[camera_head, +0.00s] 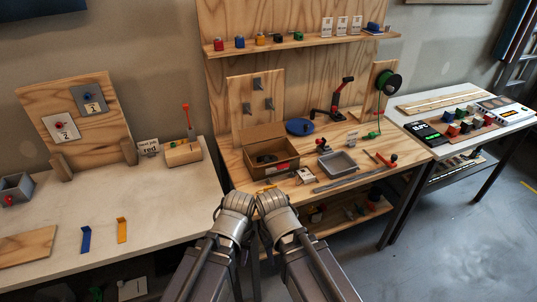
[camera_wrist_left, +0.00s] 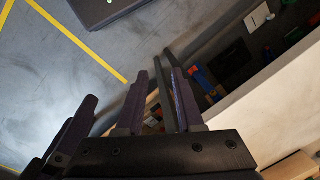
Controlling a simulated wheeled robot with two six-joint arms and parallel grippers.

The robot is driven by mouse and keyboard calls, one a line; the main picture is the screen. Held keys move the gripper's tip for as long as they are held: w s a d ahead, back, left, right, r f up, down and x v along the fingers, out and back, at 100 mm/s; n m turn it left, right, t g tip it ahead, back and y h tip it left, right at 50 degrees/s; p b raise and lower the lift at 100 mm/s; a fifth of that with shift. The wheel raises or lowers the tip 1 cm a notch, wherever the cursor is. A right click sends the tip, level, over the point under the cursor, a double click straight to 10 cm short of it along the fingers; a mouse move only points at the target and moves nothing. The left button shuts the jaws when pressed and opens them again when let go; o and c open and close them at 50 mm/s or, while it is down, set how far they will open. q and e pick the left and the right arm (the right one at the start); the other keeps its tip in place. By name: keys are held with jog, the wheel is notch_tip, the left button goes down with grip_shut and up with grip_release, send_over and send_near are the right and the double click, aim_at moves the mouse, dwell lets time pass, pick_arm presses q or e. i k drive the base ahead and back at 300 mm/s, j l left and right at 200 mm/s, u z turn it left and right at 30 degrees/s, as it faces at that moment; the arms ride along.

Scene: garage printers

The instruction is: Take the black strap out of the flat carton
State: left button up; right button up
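The flat carton (camera_head: 280,169), brown and low with its lid flap raised at the back, stands open on the wooden workbench. The black strap (camera_head: 266,158) lies inside it as a dark coiled shape; its details are too small to tell. Both my arms reach in from the bottom of the head view and end in front of the bench, short of the carton; their fingers are hidden there. In the left wrist view my left gripper (camera_wrist_left: 159,80) shows two dark fingers apart with nothing between them. A dark finger at the left edge seems to belong to my right gripper.
A pale table (camera_head: 180,202) adjoins on the left. Another table with devices stands at the right, with open floor (camera_head: 450,235) before it.

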aim_at(267, 159)
jog(key=i+j+z, duration=0.15)
jog(key=j+z, duration=0.6)
jog(key=j, duration=0.3)
jog(key=j+z, duration=0.4)
jog(key=j, duration=0.15)
jog(key=i+l, duration=0.4)
